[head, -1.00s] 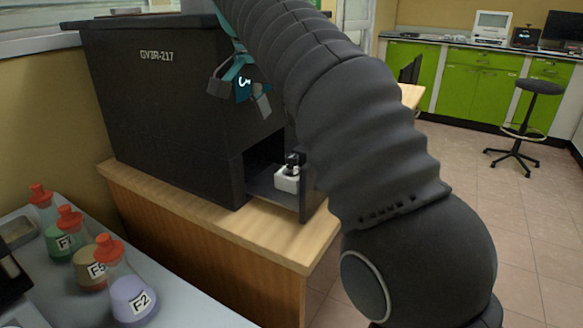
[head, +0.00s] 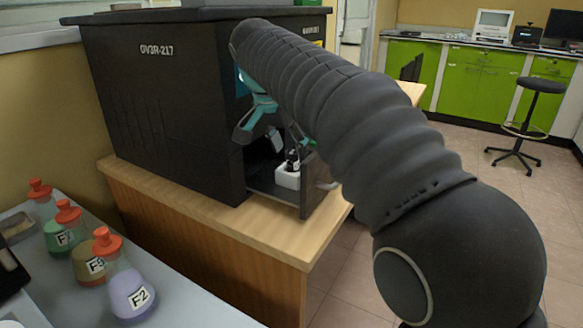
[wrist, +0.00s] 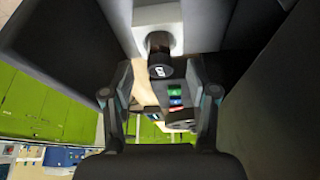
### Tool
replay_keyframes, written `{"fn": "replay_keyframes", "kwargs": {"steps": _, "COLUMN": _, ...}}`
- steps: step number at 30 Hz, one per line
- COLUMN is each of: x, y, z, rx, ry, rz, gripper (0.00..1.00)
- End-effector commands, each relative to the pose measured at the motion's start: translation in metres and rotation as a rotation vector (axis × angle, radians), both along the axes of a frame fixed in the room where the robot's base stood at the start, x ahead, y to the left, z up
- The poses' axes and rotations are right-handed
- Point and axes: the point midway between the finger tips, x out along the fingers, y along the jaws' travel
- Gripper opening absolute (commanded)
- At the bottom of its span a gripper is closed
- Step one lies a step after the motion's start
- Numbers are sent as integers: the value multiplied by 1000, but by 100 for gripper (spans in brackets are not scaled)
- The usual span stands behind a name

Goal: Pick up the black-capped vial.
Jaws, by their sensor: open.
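The black-capped vial (head: 292,160) stands upright in a white holder (head: 288,178) on the pulled-out drawer of the black machine. In the wrist view, the dark vial (wrist: 159,57) shows at the upper middle, with a small pale marking, in front of the white holder (wrist: 148,15). My gripper (head: 260,132) is open and empty, above and left of the vial in the head view. In the wrist view, the two fingers of my gripper (wrist: 160,82) are spread to either side below the vial. My arm hides part of the gripper in the head view.
The black machine (head: 165,110) stands close beside the gripper on a wooden bench (head: 215,222). The drawer's front panel (head: 314,190) rises just right of the holder. Orange-stoppered flasks (head: 130,290) stand on the grey table at left. Open floor lies at right.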

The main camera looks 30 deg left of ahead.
Motion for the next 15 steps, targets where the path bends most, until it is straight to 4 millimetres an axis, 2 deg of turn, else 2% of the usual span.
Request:
{"fn": "replay_keyframes", "kwargs": {"steps": 1, "x": 3, "y": -1, "z": -9, "rx": -1, "ry": 1, "rz": 0, "gripper": 58}}
{"fn": "replay_keyframes", "kwargs": {"steps": 6, "x": 10, "y": -2, "z": -25, "rx": 0, "ry": 1, "rz": -1, "gripper": 58}}
{"fn": "replay_keyframes", "kwargs": {"steps": 15, "x": 11, "y": -2, "z": -28, "rx": 0, "ry": 0, "rz": -1, "gripper": 58}}
